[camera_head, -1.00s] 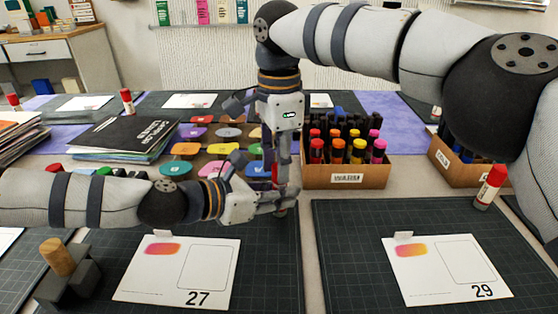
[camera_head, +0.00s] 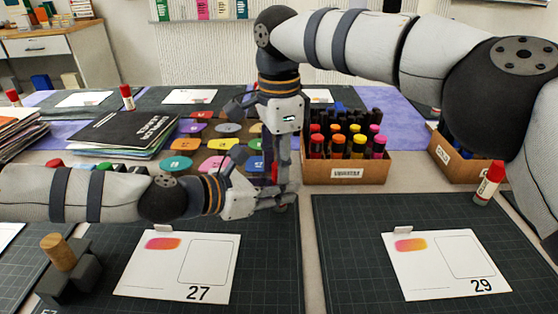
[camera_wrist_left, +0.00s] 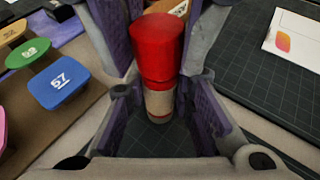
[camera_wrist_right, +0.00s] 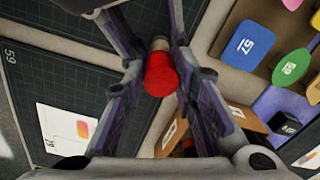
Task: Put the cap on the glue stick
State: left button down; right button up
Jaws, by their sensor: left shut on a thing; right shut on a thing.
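The glue stick (camera_wrist_left: 160,104) stands upright, a pale tube in the left wrist view. My left gripper (camera_head: 284,202) is shut on this tube, low near the mat edge. The red cap (camera_wrist_left: 157,48) is directly above the tube and in line with it; I cannot tell how far it is seated. My right gripper (camera_wrist_right: 158,78) comes down from above and is shut on the red cap, which also shows in the right wrist view (camera_wrist_right: 160,75). In the head view the grippers hide most of both parts.
A capped glue stick (camera_head: 489,183) stands at the right. A box of markers (camera_head: 346,173) is just right of my grippers. Colored numbered discs (camera_head: 219,144) lie behind them. Cards 27 (camera_head: 180,279) and 29 (camera_head: 446,280) lie on the mats. A wooden-handled stamp (camera_head: 58,252) is front left.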

jog(key=shift+s+f, duration=0.15)
jog(key=shift+s+r+t, duration=0.1)
jog(key=shift+r+t, duration=0.15)
jog(key=shift+t, duration=0.05)
jog(key=shift+w+r, duration=0.15)
jog(key=shift+w, duration=0.05)
dwell(0.8)
jog(key=shift+d+f, duration=0.1)
jog(key=shift+f, duration=0.9)
dwell(0.4)
jog(key=shift+s+a+r, duration=0.2)
jog(key=shift+a+r, duration=0.05)
jog(key=shift+r, duration=0.3)
dwell(0.9)
jog(key=shift+s+f, duration=0.1)
jog(key=shift+f, duration=0.55)
dwell(0.5)
jog(key=o, duration=0.5)
jog(key=shift+o, duration=0.2)
jog(key=shift+w+r, duration=0.25)
jog(key=shift+r, duration=0.1)
